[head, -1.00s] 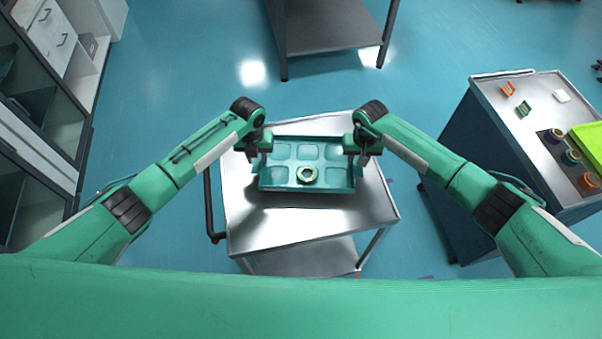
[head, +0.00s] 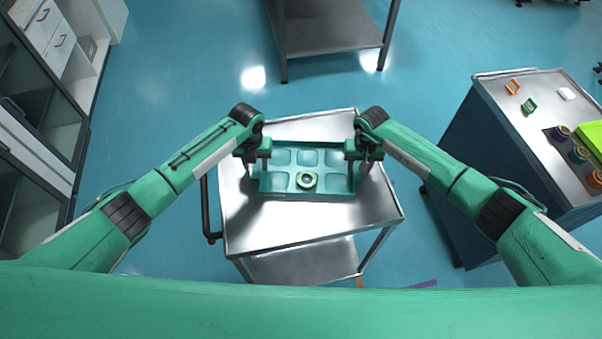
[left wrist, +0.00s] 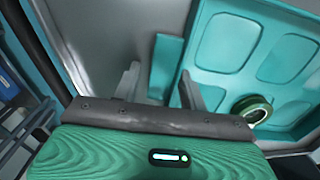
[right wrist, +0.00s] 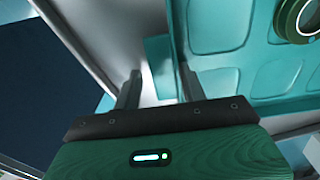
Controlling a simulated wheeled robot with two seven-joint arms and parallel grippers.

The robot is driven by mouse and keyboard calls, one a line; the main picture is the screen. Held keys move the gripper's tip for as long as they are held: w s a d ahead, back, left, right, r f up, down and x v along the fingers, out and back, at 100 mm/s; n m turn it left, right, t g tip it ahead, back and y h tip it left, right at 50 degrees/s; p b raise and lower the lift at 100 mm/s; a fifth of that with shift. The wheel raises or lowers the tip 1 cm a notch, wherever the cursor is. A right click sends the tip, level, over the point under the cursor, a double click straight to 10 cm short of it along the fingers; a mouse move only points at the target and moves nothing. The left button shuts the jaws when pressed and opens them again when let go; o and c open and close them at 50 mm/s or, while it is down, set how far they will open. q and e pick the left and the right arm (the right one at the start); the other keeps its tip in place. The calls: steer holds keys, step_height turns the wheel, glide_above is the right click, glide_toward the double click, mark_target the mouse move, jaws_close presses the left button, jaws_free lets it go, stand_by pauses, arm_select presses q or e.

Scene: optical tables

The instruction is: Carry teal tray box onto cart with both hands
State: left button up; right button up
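The teal tray box (head: 282,181) rests on the top of the silver cart (head: 290,224), with shallow compartments facing up. A green ring-shaped part (head: 307,180) lies in it, near its front middle. My left gripper (head: 257,165) is at the tray's left end, open, its fingers apart on either side of a teal end handle (left wrist: 167,58). My right gripper (head: 359,165) is at the right end, also open, with the right handle (right wrist: 158,58) between its spread fingers. The tray also shows in the left wrist view (left wrist: 225,85) and right wrist view (right wrist: 230,80).
A dark-sided bench (head: 500,95) with small orange and green parts and several round items stands at the right. A grey table (head: 325,35) stands beyond the cart. Cabinets (head: 35,105) line the left. Blue floor is open between them.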

arm_select(q)
steer(key=shift+o, duration=0.4)
steer(key=shift+d, duration=0.1)
arm_select(e)
steer(key=shift+o, duration=0.4)
steer(key=shift+s+a, duration=0.1)
arm_select(q)
steer(key=shift+d+r, duration=0.1)
arm_select(e)
steer(key=shift+a, duration=0.1)
steer(key=shift+r, duration=0.25)
arm_select(q)
step_height(320, 180, up, 12)
arm_select(e)
step_height(320, 180, up, 12)
steer(key=shift+f, duration=0.25)
